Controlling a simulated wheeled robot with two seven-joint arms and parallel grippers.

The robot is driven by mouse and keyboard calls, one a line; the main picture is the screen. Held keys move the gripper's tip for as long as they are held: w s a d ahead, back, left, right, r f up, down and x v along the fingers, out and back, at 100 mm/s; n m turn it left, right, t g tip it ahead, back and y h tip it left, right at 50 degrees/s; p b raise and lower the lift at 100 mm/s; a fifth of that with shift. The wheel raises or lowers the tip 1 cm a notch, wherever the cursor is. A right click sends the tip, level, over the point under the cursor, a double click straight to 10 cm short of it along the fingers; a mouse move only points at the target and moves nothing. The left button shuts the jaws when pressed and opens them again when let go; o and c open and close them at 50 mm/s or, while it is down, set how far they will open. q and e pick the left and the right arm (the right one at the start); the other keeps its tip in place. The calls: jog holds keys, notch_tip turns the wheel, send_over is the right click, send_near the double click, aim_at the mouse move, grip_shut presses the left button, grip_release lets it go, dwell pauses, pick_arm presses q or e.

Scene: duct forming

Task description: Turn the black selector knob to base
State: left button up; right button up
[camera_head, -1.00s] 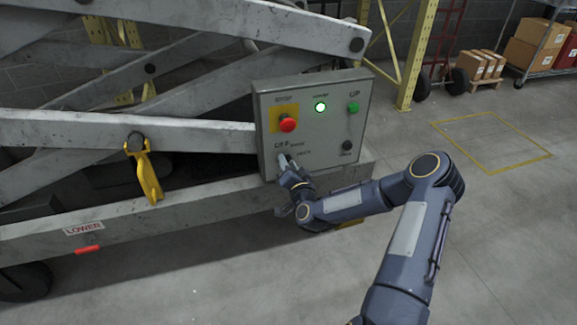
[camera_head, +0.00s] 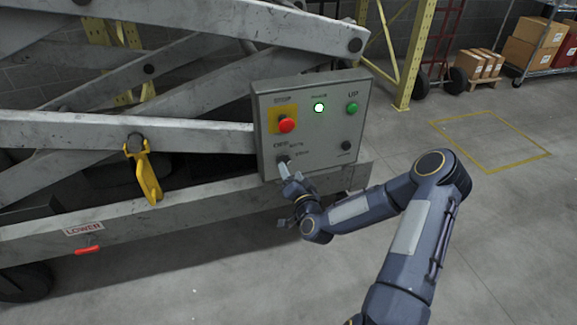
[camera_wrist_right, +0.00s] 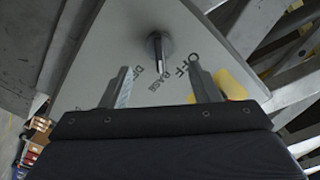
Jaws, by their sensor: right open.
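The black selector knob (camera_wrist_right: 160,46) is on the grey control box (camera_head: 325,88); it also shows small and dark at the box's lower left in the head view (camera_head: 283,159). In the wrist view its bar points down the picture, toward the word BASE, with OFF to the right and a partly hidden label to the left. My right gripper (camera_wrist_right: 160,68) is open, its fingers apart on either side below the knob, and does not appear to touch it. In the head view my right gripper (camera_head: 287,172) is just in front of the knob. My left gripper is not in view.
The box also carries a red stop button (camera_head: 287,125), a lit indicator (camera_head: 319,107), a green UP button (camera_head: 352,107) and a small black control (camera_head: 346,146). The lift's beams and a yellow latch (camera_head: 145,170) are at left. Open floor lies to the right.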

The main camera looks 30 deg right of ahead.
jog(key=shift+v, duration=1.75)
jog(key=s+a+r+n+g+y, duration=0.45)
jog(key=a+r+n+y, duration=0.2)
jog(key=a+n, duration=0.2)
jog(key=s+a+r+n+g+y, duration=0.1)
jog(key=s+a+r+g, duration=0.1)
jog(key=s, duration=0.6)
jog(key=s+a+r+g, duration=0.2)
jog(key=s+r+g, duration=0.1)
jog(key=s, duration=0.5)
jog(key=s+a+r+n+g+y, duration=0.1)
jog(key=s+a+r+g, duration=0.15)
jog(key=s, duration=0.65)
notch_tip(320, 180, up, 25)
jog(key=p, duration=2.5)
jog(key=shift+f, duration=0.2)
